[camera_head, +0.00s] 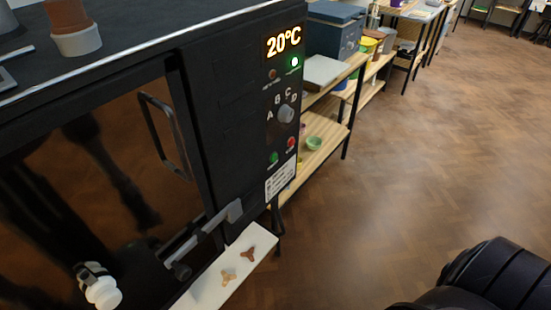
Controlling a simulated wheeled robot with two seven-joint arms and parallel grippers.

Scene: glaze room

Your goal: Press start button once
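The black kiln's control panel (241,110) faces right, with a lit display (283,42) reading 20°C. Low on the panel are a green button (273,157) and, to its right, a red button (291,142); their small captions are too blurred to read. My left gripper (232,212) is a grey shape reaching in from the lower left, its tip below and left of the green button and apart from it. Its fingers overlap from this angle, so their opening is unclear. My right gripper is not in view.
A grey knob (286,113) marked A to D and a lit green lamp (295,62) sit above the buttons. The kiln door has a black handle (165,135). A white shelf (215,278) with two small tripod stilts lies below.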

